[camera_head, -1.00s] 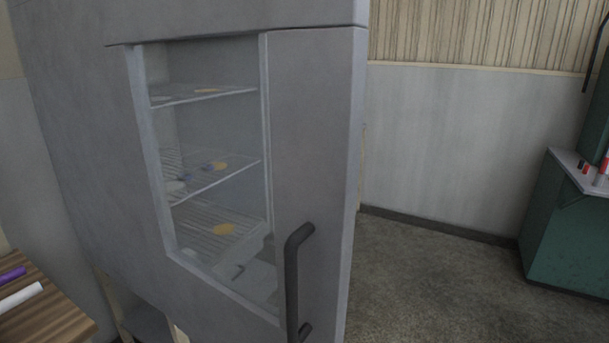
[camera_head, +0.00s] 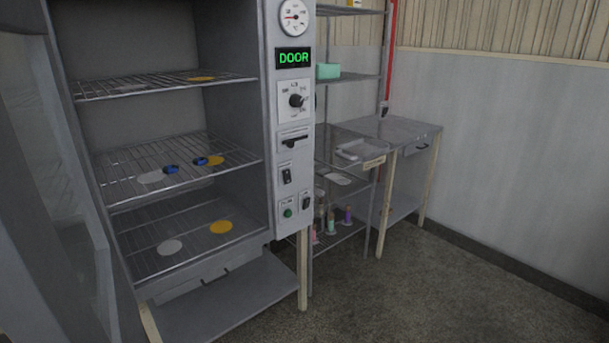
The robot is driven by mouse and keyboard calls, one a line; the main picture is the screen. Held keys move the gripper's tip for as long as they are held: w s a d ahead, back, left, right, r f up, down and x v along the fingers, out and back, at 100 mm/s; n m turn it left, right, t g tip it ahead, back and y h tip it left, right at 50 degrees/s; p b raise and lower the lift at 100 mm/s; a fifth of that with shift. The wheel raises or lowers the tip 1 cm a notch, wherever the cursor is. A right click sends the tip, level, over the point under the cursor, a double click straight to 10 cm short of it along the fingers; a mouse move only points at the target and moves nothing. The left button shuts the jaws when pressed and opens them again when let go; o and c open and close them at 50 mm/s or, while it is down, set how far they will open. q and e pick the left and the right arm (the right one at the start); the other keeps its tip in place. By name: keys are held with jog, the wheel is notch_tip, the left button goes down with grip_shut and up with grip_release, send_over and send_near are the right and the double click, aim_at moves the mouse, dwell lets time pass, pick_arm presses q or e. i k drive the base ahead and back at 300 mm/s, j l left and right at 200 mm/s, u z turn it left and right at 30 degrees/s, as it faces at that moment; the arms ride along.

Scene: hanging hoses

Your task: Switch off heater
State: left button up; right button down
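The heater is a grey cabinet (camera_head: 228,197) with its door (camera_head: 50,190) standing open at the left edge. Its control panel runs down the right side. From top to bottom it has a round dial gauge (camera_head: 293,17), a display (camera_head: 294,58) reading DOOR in green, a black rotary knob (camera_head: 297,100) and a black slider or lever (camera_head: 294,140). Below are a black rocker switch (camera_head: 287,176), a smaller dark switch (camera_head: 306,202) and a round green button or lamp (camera_head: 288,213). The small labels are too small to read. Neither gripper shows.
Wire shelves (camera_head: 168,88) inside hold orange and pale discs and two small blue items (camera_head: 171,169). To the right stand a metal rack (camera_head: 347,78) with a teal box (camera_head: 328,71) and a metal table (camera_head: 408,132). The floor (camera_head: 440,285) at lower right is clear.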

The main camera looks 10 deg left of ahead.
aim_at(287, 174)
jog(key=i+u, duration=0.15)
jog(key=i, duration=0.35)
jog(key=i+l+u, duration=0.15)
jog(key=i, duration=0.35)
jog(key=i+l+u, duration=0.15)
jog(key=i, duration=0.35)
jog(key=i+j, duration=0.2)
jog(key=i, duration=0.15)
jog(key=i+j, duration=0.2)
jog(key=i+u, duration=0.05)
jog(key=i, duration=0.05)
